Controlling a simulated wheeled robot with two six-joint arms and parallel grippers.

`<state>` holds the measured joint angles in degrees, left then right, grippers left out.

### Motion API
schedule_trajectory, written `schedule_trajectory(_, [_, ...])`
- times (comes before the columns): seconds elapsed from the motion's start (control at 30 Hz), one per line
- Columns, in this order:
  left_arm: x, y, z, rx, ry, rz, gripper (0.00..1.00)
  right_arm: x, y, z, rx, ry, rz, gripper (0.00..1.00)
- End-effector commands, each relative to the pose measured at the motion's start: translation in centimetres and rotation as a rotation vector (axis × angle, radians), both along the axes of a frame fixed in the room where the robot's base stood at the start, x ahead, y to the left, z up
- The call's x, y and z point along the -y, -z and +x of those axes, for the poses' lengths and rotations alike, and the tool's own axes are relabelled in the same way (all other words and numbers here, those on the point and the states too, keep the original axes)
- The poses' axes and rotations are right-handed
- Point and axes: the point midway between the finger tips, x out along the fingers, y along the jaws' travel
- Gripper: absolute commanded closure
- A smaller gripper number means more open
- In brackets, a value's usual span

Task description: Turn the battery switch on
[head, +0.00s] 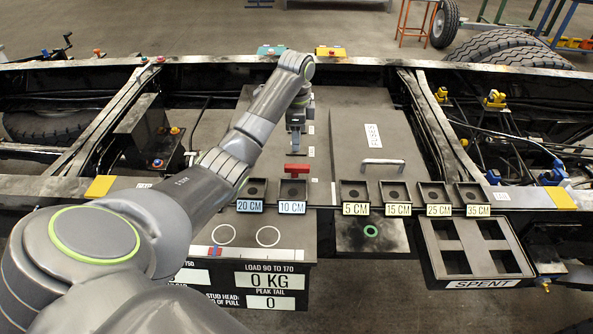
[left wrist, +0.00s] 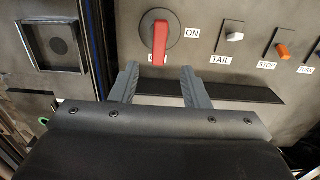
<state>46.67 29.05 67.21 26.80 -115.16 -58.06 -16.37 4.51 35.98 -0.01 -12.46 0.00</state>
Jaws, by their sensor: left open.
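The battery switch is a red lever (left wrist: 160,42) on a dark round disc, and it also shows in the head view as a red handle (head: 297,169) behind the 10 CM tray. In the left wrist view the lever points down, its lower end over a partly covered label. An ON label (left wrist: 192,33) stands to the right of the disc. My left gripper (left wrist: 159,76) is open and empty, its fingertips just below the lever in that view and apart from it. In the head view the left gripper (head: 296,145) hangs beyond the red handle. My right gripper is not in view.
A white TAIL toggle (left wrist: 235,37) and an orange STOP toggle (left wrist: 283,52) sit right of the switch. The 10 CM tray (head: 292,207) stands on the near side. A FUSES lid (head: 372,125) with a metal handle (head: 383,162) lies to the right.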

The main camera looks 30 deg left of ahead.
Motion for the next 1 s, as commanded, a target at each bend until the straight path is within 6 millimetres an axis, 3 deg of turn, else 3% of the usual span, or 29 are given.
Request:
schedule_trajectory(0.03, [0.0,1.2,0.0,0.000,0.000,0.000,0.58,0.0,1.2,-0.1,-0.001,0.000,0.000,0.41])
schedule_trajectory(0.13, [0.0,2.3,0.0,0.000,0.000,0.000,0.58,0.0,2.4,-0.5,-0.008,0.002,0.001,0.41])
schedule_trajectory(0.5, [0.1,8.7,-0.1,-0.003,-0.001,-0.001,0.58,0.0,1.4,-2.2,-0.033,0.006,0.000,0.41])
schedule_trajectory(0.7, [0.0,10.1,0.0,0.000,0.000,0.000,0.58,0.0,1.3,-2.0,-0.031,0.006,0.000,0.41])
schedule_trajectory(1.0, [0.0,10.3,0.0,0.000,0.000,0.000,0.59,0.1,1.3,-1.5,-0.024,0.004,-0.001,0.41])
